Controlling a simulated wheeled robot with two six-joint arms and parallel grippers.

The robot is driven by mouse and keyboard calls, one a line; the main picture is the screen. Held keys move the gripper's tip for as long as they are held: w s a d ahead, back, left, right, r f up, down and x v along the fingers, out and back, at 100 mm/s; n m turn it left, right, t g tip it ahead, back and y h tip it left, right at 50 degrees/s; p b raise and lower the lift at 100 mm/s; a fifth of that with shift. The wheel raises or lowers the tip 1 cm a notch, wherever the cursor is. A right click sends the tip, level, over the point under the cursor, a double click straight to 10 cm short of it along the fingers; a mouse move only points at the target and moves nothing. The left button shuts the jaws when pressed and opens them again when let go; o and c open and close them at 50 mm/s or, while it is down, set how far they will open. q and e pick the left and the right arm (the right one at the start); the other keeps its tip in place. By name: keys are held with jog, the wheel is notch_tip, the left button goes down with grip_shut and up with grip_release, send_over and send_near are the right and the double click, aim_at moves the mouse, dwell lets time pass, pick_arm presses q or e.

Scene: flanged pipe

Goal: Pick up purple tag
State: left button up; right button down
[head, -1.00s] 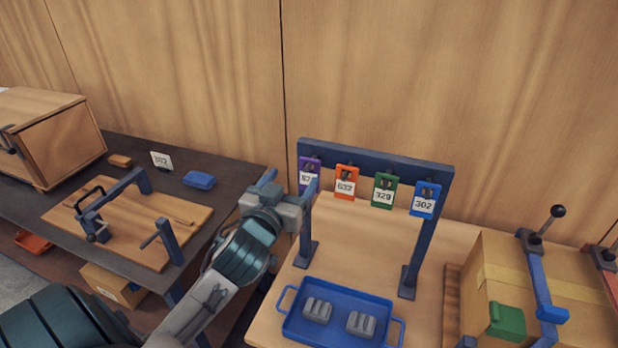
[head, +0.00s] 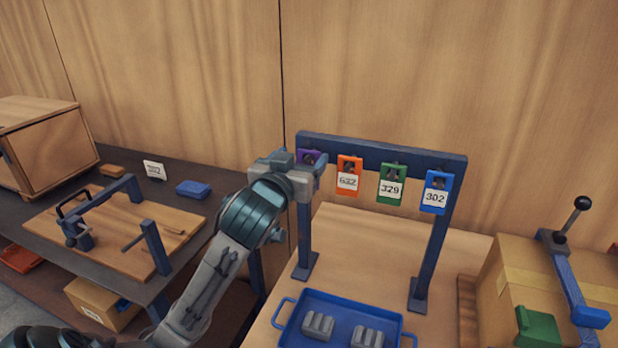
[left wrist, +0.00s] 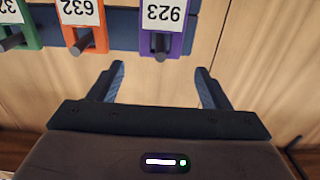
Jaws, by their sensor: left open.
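The purple tag (head: 311,156) hangs at the left end of the blue rack (head: 383,155); in the head view my left gripper hides most of it. In the left wrist view the purple tag (left wrist: 162,30) shows upside down with the number 923 and a dark peg through its hole. My left gripper (left wrist: 160,82) is open and empty, its two fingers on either side of the line to the tag. The tag appears beyond the fingertips, not between them. In the head view the left gripper (head: 300,168) is at the rack's left end. My right gripper is out of view.
Orange (head: 348,175), green (head: 391,184) and blue (head: 436,192) tags hang along the rack to the right. A blue tray (head: 290,322) with grey blocks lies below. A clamped cardboard box (head: 500,290) stands right. A dark table (head: 110,165) with a wooden board stands left.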

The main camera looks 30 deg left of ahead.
aim_at(308, 151)
pick_arm(q)
jog(key=x, duration=0.1)
jog(key=p+x, duration=0.1)
jog(key=x, duration=0.2)
jog(key=shift+w+f+p, duration=0.25)
jog(key=shift+p, duration=0.15)
jog(key=shift+w+f, duration=0.15)
jog(key=shift+w, duration=0.1)
jog(key=c, duration=1.1)
jog(key=shift+o, duration=0.2)
